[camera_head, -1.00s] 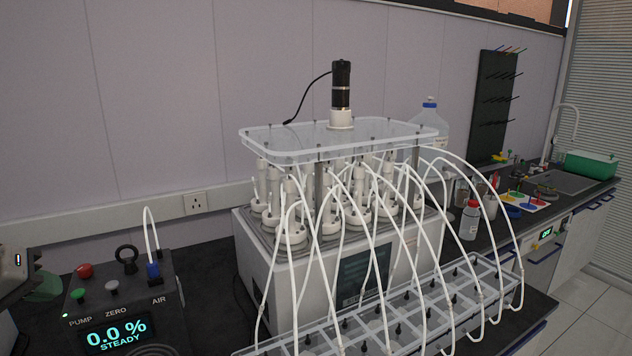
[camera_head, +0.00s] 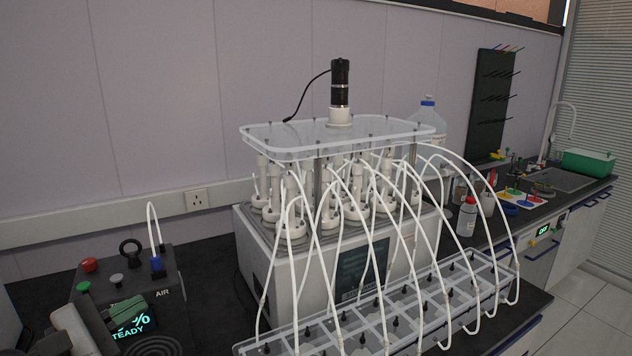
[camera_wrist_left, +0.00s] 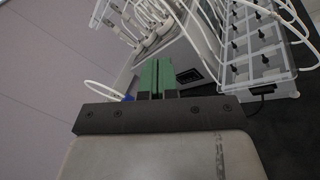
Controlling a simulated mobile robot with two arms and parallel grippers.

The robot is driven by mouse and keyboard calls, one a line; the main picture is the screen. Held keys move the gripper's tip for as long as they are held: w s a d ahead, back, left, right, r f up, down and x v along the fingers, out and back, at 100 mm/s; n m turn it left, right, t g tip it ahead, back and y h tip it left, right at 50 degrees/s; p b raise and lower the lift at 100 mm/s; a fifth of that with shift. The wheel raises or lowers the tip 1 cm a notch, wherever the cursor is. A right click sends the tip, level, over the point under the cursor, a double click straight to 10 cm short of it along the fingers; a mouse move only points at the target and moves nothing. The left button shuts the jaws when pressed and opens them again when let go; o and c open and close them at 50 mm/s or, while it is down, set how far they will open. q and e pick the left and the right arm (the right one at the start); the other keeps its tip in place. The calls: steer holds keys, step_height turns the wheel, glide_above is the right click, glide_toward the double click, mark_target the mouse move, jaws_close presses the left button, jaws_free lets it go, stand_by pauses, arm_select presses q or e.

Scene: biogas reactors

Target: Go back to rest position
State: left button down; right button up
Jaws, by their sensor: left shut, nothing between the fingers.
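My left gripper (camera_head: 128,309) is at the lower left of the head view, its green fingertips in front of the analyser box's display. In the left wrist view its green fingers (camera_wrist_left: 156,76) are together with nothing between them. My right gripper is in neither view. The black analyser box (camera_head: 180,306) has red, green and grey buttons, a black ring and a blue plug with a white tube at AIR. Its display (camera_head: 133,328) is partly hidden; only "%" and part of "STEADY" show.
The reactor unit (camera_head: 272,262) with white bottles stands mid-bench under a clear lid (camera_head: 285,137) with a motor (camera_head: 340,90). White tubes arch down to a clear rack (camera_head: 400,318) in front. A sink and green basin (camera_head: 588,162) are at far right. The wall above the analyser is clear.

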arm_select(q)
steer(key=s+a+f+m+y, duration=0.15)
steer(key=f+m+y, duration=0.35)
steer(key=m, duration=0.7)
steer(key=s+f+m+y, duration=0.3)
steer(key=f+m+y, duration=0.2)
steer(key=m, duration=0.6)
steer(key=s+a+f+m+y, duration=0.15)
steer(key=f+m+y, duration=0.45)
steer(key=m, duration=0.6)
steer(key=s+d+f+n+g+h, duration=0.2)
steer(key=s+d+f+n+g, duration=0.4)
steer(key=s, duration=0.3)
steer(key=s+d+f+n+g+h, duration=0.2)
steer(key=s+d+f+n+g, duration=0.4)
steer(key=s, duration=0.3)
step_height(320, 180, down, 26)
steer(key=a+n, duration=0.1)
steer(key=a, duration=0.1)
steer(key=s+a+f+g, duration=0.1)
steer(key=s+a+f, duration=0.1)
steer(key=s+f, duration=1.3)
steer(key=shift+s+a+f+g, duration=0.3)
steer(key=shift+s+f, duration=0.1)
steer(key=shift+s, duration=0.45)
